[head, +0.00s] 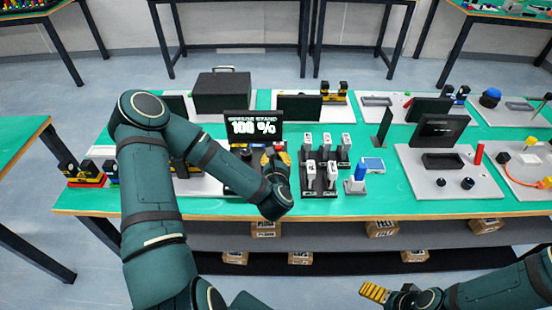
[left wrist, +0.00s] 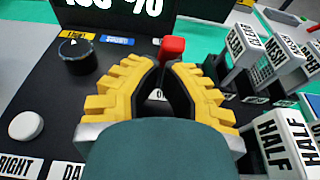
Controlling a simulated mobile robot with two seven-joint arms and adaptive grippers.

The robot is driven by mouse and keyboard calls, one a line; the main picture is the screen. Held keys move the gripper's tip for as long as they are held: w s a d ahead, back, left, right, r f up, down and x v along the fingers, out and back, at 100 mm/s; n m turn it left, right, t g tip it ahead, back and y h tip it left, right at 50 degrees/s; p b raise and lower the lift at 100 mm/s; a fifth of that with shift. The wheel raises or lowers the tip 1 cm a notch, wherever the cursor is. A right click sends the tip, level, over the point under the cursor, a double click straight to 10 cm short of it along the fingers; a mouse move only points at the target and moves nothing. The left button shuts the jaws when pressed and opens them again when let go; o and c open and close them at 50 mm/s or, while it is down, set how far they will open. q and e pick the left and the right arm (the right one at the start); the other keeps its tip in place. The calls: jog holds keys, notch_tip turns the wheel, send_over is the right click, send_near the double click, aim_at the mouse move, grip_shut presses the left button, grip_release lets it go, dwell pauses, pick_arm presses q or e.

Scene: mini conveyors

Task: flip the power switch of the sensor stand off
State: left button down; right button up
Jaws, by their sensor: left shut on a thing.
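The sensor stand (head: 254,128) stands at the middle of the green table, its black display reading "100 %". In the left wrist view its black panel (left wrist: 110,95) carries a dark knob (left wrist: 75,58), a white round button (left wrist: 27,126) and a red-tipped switch (left wrist: 172,48). My left gripper (head: 275,154) is over the panel's right part. In the left wrist view its yellow fingers (left wrist: 166,66) are closed in around the red-tipped switch; the lower part of the switch is hidden between them. My right gripper (head: 375,292) is low at the front, away from the table.
A rack of white labelled blocks (head: 318,180) stands close to the right of my left gripper. A blue-and-white piece (head: 356,180) is further right. Several other stations and a dark box (head: 222,92) fill the table. The floor in front is clear.

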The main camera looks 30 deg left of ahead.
pick_arm(q)
jog(key=shift+r, duration=0.1)
pick_arm(e)
jog(key=shift+r, duration=0.1)
